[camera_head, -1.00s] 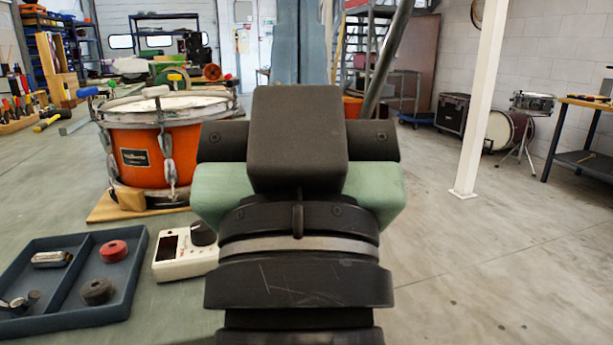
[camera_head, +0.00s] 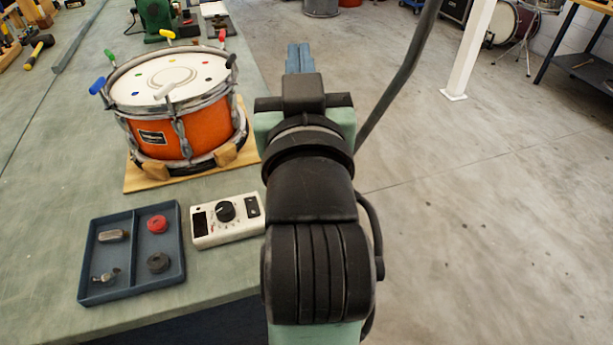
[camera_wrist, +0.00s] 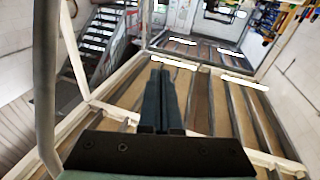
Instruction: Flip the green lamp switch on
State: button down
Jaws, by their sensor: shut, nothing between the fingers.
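My gripper (camera_head: 300,56) is shut and empty, with its blue fingers together. It is beyond the bench's right edge in the head view, to the right of the drum, and touches nothing that I can see. The fingers also show in the wrist view (camera_wrist: 160,98). No green lamp switch can be made out. A green machine or lamp base (camera_head: 155,18) stands at the far end of the bench, its details too small to tell. A white box (camera_head: 228,219) with a black dial and a small dark switch-like part lies on the bench, left of my arm.
An orange drum (camera_head: 195,132) stands on a wooden board (camera_head: 140,181). A blue tray (camera_head: 134,214) holds several small parts. Bare bench (camera_head: 60,215) lies left of the tray.

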jog(key=s+d+f+n+g+y+p, duration=0.1)
jog(key=s+f+g+p, duration=0.1)
jog(key=f, duration=0.8)
jog(key=s+d+f+n+g+y+p, duration=0.2)
jog(key=s+f+p, duration=0.2)
jog(key=s+f, duration=0.3)
notch_tip(320, 180, down, 4)
jog(key=shift+f+n+g, duration=0.15)
jog(key=shift+n+g, duration=0.15)
jog(key=shift+g, duration=0.1)
jog(key=p+x, duration=0.1)
jog(key=x, duration=0.9)
jog(key=shift+w+a+p, duration=0.1)
jog(key=shift+p, duration=0.3)
notch_tip(320, 180, down, 3)
jog(key=shift+r+b, duration=0.15)
jog(key=shift+b, duration=0.2)
jog(key=shift+d+f, duration=0.25)
jog(key=shift+f, duration=0.35)
